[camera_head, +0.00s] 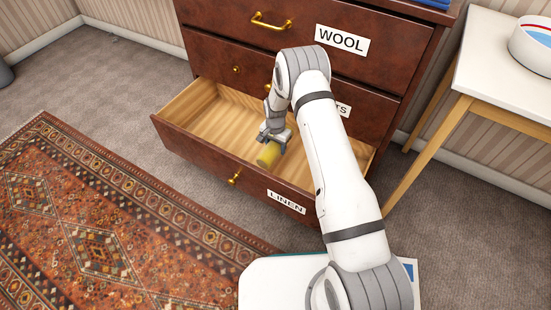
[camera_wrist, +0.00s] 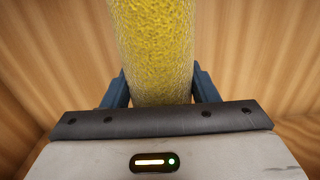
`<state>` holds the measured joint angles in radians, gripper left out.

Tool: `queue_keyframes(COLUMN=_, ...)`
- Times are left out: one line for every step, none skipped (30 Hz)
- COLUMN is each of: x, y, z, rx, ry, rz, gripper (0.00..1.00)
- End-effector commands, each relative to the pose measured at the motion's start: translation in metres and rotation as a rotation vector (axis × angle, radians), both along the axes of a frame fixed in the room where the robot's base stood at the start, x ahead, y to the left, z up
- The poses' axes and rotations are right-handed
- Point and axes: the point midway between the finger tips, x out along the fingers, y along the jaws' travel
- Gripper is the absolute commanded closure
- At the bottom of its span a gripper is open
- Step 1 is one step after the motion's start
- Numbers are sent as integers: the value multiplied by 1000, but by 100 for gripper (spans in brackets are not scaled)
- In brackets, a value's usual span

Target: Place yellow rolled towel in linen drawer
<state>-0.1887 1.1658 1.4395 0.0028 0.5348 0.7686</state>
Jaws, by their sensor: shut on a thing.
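The yellow rolled towel (camera_head: 268,155) is held between the fingers of my gripper (camera_head: 274,140). In the wrist view the towel (camera_wrist: 153,45) stretches away from the gripper (camera_wrist: 160,92), with a dark finger on each side. The linen drawer (camera_head: 203,150) is the bottom drawer of the brown chest, pulled open and marked LINEN on its front. My gripper and the towel are over or inside the drawer, near its front panel. Whether the towel touches the drawer floor cannot be told. My arm hides the right part of the drawer.
The drawer marked WOOL (camera_head: 340,40) and the drawer below it are closed. A white table (camera_head: 500,70) with a bowl (camera_head: 532,45) stands at the right. A patterned rug (camera_head: 90,230) lies at the left. The visible drawer floor is bare.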

Motion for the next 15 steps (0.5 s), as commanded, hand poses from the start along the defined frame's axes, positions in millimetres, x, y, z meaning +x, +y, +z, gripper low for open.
queue_keyframes(x=-1, y=0, z=-15, rx=0, ry=1, rz=0, gripper=73)
queue_keyframes(x=0, y=0, z=-21, rx=0, ry=1, rz=0, gripper=73)
queue_keyframes(x=-1, y=0, z=-30, rx=0, ry=1, rz=0, gripper=73)
queue_keyframes(x=0, y=0, z=-34, rx=1, ry=1, rz=0, gripper=73)
queue_keyframes(x=0, y=0, z=-38, rx=1, ry=1, rz=0, gripper=73)
queue_keyframes(x=0, y=0, z=-42, rx=1, ry=1, rz=0, gripper=73)
queue_keyframes(x=0, y=-1, z=-44, rx=1, ry=1, rz=0, gripper=73)
queue_keyframes(x=0, y=-1, z=-47, rx=1, ry=1, rz=0, gripper=73)
queue_keyframes(x=0, y=-1, z=-50, rx=1, ry=1, rz=0, gripper=73)
queue_keyframes(x=0, y=-1, z=-53, rx=1, ry=1, rz=0, gripper=73)
queue_keyframes(x=0, y=-1, z=-57, rx=1, ry=1, rz=0, gripper=73)
queue_keyframes(x=0, y=-1, z=-64, rx=1, ry=0, rz=0, gripper=73)
queue_keyframes(x=0, y=-1, z=-69, rx=1, ry=-1, rz=0, gripper=73)
queue_keyframes(x=0, y=-1, z=-73, rx=1, ry=-1, rz=0, gripper=73)
queue_keyframes(x=0, y=-1, z=-78, rx=1, ry=-1, rz=0, gripper=73)
